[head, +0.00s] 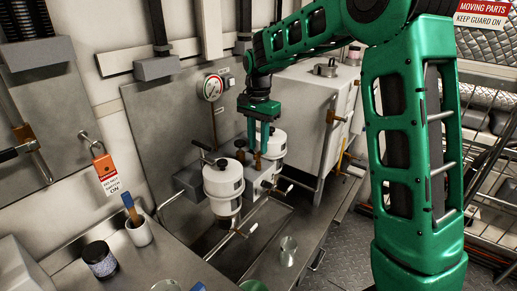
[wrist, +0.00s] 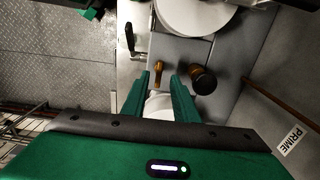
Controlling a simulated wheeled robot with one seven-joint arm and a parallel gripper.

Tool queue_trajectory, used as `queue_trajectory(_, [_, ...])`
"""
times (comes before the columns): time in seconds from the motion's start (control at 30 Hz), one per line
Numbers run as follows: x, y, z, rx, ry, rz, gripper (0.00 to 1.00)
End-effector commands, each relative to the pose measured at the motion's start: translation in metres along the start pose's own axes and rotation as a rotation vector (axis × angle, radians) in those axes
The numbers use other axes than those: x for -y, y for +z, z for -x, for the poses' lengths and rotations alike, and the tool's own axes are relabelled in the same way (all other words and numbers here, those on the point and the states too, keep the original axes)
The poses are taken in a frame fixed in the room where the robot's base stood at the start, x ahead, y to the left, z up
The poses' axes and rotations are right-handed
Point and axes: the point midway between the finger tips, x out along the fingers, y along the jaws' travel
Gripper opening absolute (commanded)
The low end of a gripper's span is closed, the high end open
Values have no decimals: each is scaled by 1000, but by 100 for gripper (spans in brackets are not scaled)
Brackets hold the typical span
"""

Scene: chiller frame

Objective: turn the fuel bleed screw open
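A small brass piece (wrist: 158,72), which looks like the bleed screw, stands on the grey filter head (wrist: 182,52) in the wrist view. My gripper (wrist: 161,78) is open, its two green fingers apart and pointing down toward the head. The brass piece shows in the gap, just past the fingertips; I cannot tell whether they touch it. In the head view my gripper (head: 259,158) hangs over the block between the two white filter canisters (head: 223,182) (head: 275,145). The fingers largely hide the screw there.
A dark brown knob (wrist: 202,80) stands close to the right finger. A PRIME label (wrist: 289,140) is at the lower right. A pressure gauge (head: 212,88) is on the wall behind. A cup with a brush (head: 139,232) and a dark jar (head: 100,260) stand on the bench.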

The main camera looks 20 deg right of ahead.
Motion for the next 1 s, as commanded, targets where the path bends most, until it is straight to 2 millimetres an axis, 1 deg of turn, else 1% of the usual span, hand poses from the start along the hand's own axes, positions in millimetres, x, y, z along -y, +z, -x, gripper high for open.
queue_trajectory(0.03, [0,0,-6,1,3,0,27])
queue_trajectory(0.1, [0,0,-12,1,2,0,27])
queue_trajectory(0.2, [0,0,-17,0,1,-1,27])
queue_trajectory(0.5, [0,0,-19,0,0,-1,27])
queue_trajectory(0.53, [0,0,-19,0,0,-1,24])
queue_trajectory(0.63, [0,0,-19,0,0,-1,0])
queue_trajectory(0.77, [0,0,-19,-1,-1,0,0])
queue_trajectory(0.8, [-3,-5,-19,-1,-1,-2,0])
queue_trajectory(1.0, [-1,-3,-19,-2,-3,17,0])
